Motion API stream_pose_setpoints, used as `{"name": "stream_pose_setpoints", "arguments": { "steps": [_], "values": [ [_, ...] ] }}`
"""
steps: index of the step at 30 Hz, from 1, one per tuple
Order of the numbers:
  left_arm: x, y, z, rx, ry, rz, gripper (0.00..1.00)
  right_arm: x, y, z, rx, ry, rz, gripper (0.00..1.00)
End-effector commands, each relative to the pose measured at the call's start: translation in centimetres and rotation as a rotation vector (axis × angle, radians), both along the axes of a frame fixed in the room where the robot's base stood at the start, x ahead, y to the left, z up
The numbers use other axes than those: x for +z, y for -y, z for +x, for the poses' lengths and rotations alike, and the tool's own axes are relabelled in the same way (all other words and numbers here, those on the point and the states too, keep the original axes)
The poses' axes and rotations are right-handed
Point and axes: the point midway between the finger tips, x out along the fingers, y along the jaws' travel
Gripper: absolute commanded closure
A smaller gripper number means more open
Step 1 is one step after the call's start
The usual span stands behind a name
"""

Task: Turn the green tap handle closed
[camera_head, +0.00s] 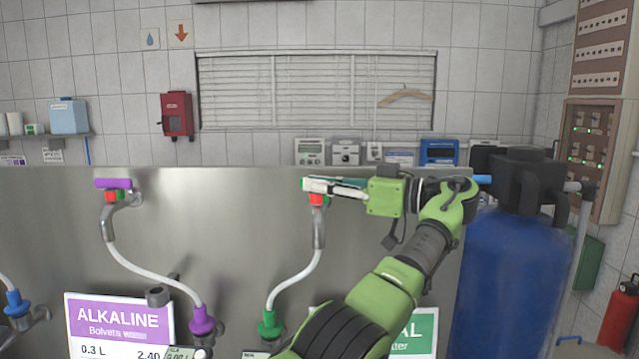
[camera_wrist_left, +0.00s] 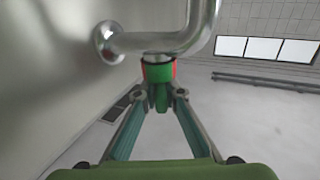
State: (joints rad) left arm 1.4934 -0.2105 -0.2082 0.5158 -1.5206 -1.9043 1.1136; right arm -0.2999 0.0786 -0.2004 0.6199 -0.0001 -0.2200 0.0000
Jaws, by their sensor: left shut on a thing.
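The green tap handle (camera_wrist_left: 160,94) shows between my fingertips in the wrist view, below a red and green collar and a bent metal pipe (camera_wrist_left: 172,42). In the head view, the tap's red collar (camera_head: 317,199) and metal spout (camera_head: 319,232) stand at the steel panel's top edge, and my gripper mostly hides the handle. My left gripper (camera_head: 316,187) reaches it from the right, fingers pointing left, shut on the handle. It also shows in the wrist view (camera_wrist_left: 160,100). My right gripper is out of view.
A purple-handled tap (camera_head: 113,184) stands on the left of the steel panel (camera_head: 215,225). A white hose (camera_head: 296,281) runs from the green tap's spout down to a green fitting (camera_head: 268,324). A blue tank (camera_head: 515,275) stands at the right.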

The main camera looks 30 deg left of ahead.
Motion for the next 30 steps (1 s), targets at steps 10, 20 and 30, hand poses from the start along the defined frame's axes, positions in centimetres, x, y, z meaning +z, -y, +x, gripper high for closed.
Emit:
{"name": "stream_pose_setpoints", "arguments": {
  "steps": [10,20,30],
  "values": [
    [0.03,0.01,-0.03,0.016,0.001,-0.002,1.0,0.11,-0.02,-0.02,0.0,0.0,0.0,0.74],
    [0.0,0.01,-0.02,0.015,0.0,-0.002,0.78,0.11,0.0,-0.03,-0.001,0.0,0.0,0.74],
    [-0.02,0.01,-0.01,0.015,0.0,-0.001,0.74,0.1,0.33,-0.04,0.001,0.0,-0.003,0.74]
  ]
}}
